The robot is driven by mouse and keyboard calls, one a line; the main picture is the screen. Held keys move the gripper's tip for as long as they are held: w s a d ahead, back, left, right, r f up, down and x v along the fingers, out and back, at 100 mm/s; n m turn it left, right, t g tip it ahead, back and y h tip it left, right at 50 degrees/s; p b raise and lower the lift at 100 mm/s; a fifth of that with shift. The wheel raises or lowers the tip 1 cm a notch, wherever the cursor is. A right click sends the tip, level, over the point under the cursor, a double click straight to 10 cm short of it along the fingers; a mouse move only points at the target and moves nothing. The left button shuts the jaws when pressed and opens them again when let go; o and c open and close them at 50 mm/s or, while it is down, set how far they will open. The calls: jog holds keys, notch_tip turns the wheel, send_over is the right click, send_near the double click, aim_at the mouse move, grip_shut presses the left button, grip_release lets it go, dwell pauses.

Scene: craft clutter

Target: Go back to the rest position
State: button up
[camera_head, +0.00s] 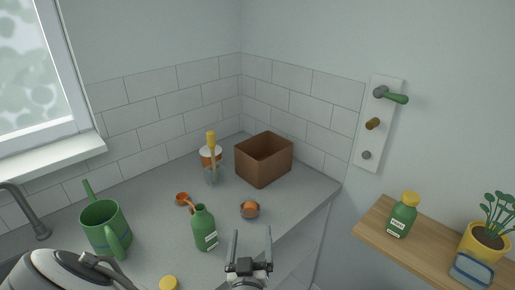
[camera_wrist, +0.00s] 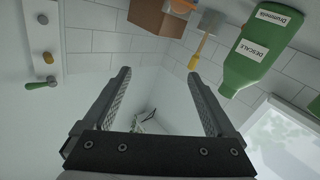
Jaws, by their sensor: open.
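My gripper (camera_head: 251,236) is at the bottom middle of the head view, in front of the grey counter's right-hand edge. Its two fingers point up in the picture, spread apart, with nothing between them. In the wrist view my gripper (camera_wrist: 157,75) shows both fingers wide apart and empty, with pale wall behind. The nearest thing to it in the head view is the green bottle (camera_head: 205,232) on the counter, just to its left and apart from it. That bottle looms at the right of the wrist view (camera_wrist: 258,50), labelled "DESCALE".
The counter (camera_head: 285,205) holds a brown box (camera_head: 263,165), a green watering can (camera_head: 103,222), a small bowl (camera_head: 250,211) and a jar with a yellow-handled tool (camera_head: 211,158).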

notch_tip(320, 180, down, 3)
jog(key=w+d+m+g, duration=0.1)
jog(key=d+m+g, duration=0.1)
jog(key=m+g, duration=0.4)
jog(key=s+d+r+n+g+y, duration=0.1)
jog(key=s+d+r+g, duration=0.15)
jog(key=r, duration=0.45)
jog(key=s+d+r+n+g+y, duration=0.1)
jog(key=s+d+r+g+y, duration=0.15)
jog(key=r, duration=0.35)
jog(key=s+d+r+n+g+h, duration=0.1)
jog(key=s+d+r+h, duration=0.2)
jog(key=s+d+r, duration=0.5)
jog(key=s+d, duration=0.2)
jog(key=s, duration=0.2)
jog(key=shift+r+n, duration=0.25)
jog(key=shift+n, duration=0.05)
